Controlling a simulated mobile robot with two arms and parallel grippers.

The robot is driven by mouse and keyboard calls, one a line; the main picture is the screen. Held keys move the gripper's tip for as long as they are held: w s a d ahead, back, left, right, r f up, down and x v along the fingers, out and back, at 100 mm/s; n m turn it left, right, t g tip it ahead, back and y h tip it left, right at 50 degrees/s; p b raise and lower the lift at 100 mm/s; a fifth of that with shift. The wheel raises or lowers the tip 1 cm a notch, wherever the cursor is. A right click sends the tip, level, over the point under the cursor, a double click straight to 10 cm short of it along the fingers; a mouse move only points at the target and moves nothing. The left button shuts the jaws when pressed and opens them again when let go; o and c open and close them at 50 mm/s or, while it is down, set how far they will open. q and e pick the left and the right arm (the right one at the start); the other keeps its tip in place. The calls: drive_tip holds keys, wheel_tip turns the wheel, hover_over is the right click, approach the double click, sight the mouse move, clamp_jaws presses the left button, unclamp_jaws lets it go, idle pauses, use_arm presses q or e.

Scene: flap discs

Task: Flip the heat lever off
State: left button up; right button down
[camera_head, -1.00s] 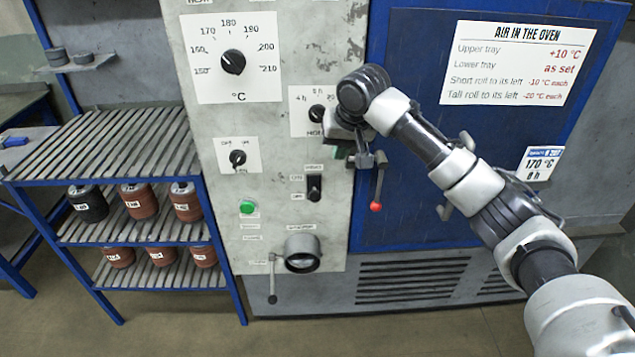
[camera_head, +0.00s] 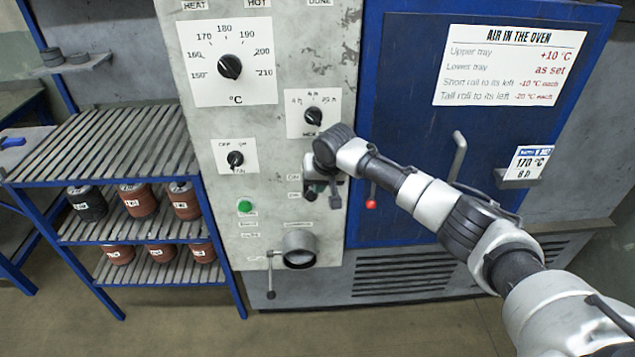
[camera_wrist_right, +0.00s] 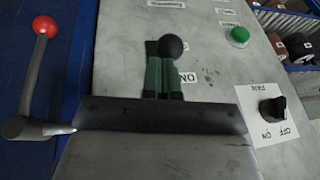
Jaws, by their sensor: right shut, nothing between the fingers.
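The heat lever (camera_wrist_right: 173,46) shows in the right wrist view as a black ball in front of a dark switch plate. An upside-down ON label (camera_wrist_right: 184,78) lies beside it. My right gripper (camera_wrist_right: 163,90) is shut and empty, its green fingers close to the ball; I cannot tell whether they touch. In the head view my right gripper (camera_head: 312,192) is in front of the lever switch on the grey control panel (camera_head: 215,200) and largely hides it. The lever's exact position is unclear there. My left gripper is not in view.
A red-tipped lever (camera_head: 371,203) hangs right of my right gripper, and the blue oven door (camera_head: 420,130) lies behind my arm. A small rotary switch (camera_head: 235,158), green button (camera_head: 244,206) and round port (camera_head: 299,250) are nearby. A rack (camera_head: 110,150) with rolls stands left.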

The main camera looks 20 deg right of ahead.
drive_tip(key=shift+a+f, duration=0.2)
drive_tip(key=shift+f, duration=0.2)
drive_tip(key=shift+f, duration=0.1)
drive_tip(key=shift+s+a+f+t+p, duration=0.15)
drive_tip(key=shift+s+f+t+p, duration=0.4)
drive_tip(key=shift+t, duration=0.15)
drive_tip(key=f+t+b, duration=0.2)
drive_tip(key=s+f+t+h+b, duration=0.1)
drive_tip(key=f+t, duration=0.1)
drive_tip(key=t, duration=0.1)
drive_tip(key=shift+s+a+f+n+h+b, duration=0.1)
drive_tip(key=shift+a+n+h+b, duration=0.1)
drive_tip(key=shift+n+h+b, duration=0.15)
drive_tip(key=shift+r+p, duration=0.8)
